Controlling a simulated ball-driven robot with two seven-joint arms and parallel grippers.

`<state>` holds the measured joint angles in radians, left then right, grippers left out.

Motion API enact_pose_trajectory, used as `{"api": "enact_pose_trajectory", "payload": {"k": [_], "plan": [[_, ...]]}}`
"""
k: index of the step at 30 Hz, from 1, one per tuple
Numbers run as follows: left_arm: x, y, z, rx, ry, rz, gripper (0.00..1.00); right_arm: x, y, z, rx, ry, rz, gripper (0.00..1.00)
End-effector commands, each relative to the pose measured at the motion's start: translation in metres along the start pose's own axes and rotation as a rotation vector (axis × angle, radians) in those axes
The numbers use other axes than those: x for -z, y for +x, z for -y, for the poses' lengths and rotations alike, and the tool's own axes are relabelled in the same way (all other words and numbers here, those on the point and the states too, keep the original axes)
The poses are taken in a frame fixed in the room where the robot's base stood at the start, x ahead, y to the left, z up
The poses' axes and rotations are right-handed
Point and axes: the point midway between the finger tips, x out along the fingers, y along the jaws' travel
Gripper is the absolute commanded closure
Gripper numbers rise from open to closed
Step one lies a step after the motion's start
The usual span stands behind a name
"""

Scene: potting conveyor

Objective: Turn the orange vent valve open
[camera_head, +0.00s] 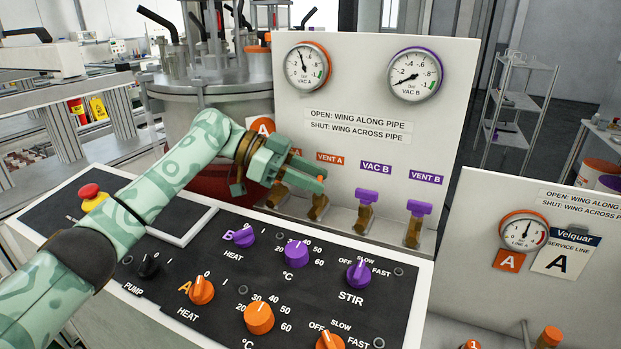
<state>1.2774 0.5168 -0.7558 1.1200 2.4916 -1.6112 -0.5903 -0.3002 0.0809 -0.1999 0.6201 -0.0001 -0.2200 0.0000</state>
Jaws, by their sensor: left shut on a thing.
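The orange vent valve, under the "VENT A" label (330,158), has a brass body (318,208) low on the white panel. Only a small bit of its orange wing (321,179) shows between my fingers, so I cannot tell how the wing is turned. My left gripper (312,175) reaches in from the left and is shut on this wing. The brass body of the neighbouring valve (276,196) shows below the gripper; its top is hidden. My right gripper is not in view.
Purple-winged VAC B (366,196) and VENT B (419,208) valves stand close on the right. The white panel (455,110) rises behind, with gauges VAC A (307,66) and VAC B (415,74). A black control board with knobs (259,318) lies in front. A second panel (476,230) stands right.

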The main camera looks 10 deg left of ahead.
Motion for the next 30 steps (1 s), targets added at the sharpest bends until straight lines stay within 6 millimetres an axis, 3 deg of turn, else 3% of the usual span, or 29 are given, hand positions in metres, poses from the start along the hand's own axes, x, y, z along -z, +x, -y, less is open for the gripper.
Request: {"api": "enact_pose_trajectory", "payload": {"k": [9,10,12,30], "plan": [[-0.0015,0.0007,0.0000,-0.001,-0.001,0.004,0.86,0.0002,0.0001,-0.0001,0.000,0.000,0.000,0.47],[-0.0016,0.0007,0.0000,-0.001,-0.001,0.004,0.57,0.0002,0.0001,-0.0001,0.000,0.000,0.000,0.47],[-0.0014,0.0007,0.0000,-0.001,-0.001,0.004,0.41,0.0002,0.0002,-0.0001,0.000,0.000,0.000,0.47],[0.0004,-0.0008,-0.0012,0.033,-0.013,0.003,0.41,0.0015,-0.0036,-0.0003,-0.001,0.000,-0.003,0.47]]}}
